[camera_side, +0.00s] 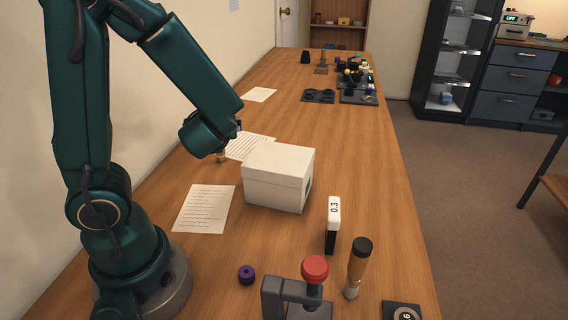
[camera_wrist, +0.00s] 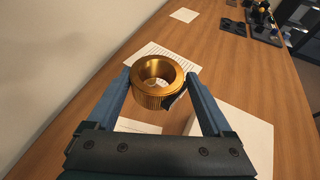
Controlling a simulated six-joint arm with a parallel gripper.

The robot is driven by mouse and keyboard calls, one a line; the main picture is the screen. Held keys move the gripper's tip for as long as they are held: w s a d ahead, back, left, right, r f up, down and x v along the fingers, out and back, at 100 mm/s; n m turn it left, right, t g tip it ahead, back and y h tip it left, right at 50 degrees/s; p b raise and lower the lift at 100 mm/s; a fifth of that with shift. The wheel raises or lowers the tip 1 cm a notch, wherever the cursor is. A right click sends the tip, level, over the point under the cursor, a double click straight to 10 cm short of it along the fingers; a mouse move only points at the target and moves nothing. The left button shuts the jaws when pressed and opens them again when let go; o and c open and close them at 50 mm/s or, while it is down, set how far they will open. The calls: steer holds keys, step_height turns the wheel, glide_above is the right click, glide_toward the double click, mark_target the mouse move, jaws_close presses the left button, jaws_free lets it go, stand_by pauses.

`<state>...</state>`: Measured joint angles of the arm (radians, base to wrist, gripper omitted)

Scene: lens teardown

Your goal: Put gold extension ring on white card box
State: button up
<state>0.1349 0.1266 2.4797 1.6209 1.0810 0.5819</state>
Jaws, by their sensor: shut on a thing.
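The gold extension ring (camera_wrist: 154,94) is a knurled gold ring, held between the two fingers of my gripper (camera_wrist: 160,90) in the wrist view. My gripper is shut on it. In the side view my gripper (camera_side: 222,155) is low behind the white card box, to its left, and the ring is too small there to tell apart clearly. The white card box (camera_side: 278,178) stands closed with its lid on, in the middle of the table. Part of it also shows at the lower right of the wrist view (camera_wrist: 255,140).
Printed sheets lie on the table (camera_side: 345,150), one left of the box (camera_side: 205,209) and one behind it (camera_side: 250,146). Dark trays (camera_side: 319,96) sit far back.

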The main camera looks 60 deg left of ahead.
steer(key=shift+m+t+h, duration=0.4)
steer(key=shift+m+t, duration=0.2)
steer(key=shift+t, duration=0.1)
steer(key=r, duration=0.2)
steer(key=w+r, duration=0.1)
steer(key=r, duration=0.2)
steer(key=shift+w+d+r, duration=0.2)
steer(key=shift+d+r, duration=0.2)
steer(key=shift+r, duration=0.55)
glide_above(281, 159)
step_height(281, 159, down, 7)
steer(key=shift+r, duration=0.1)
steer(key=shift+f, duration=2.05)
steer(key=shift+f, duration=0.1)
steer(key=o, duration=1.2)
steer(key=shift+o, duration=0.2)
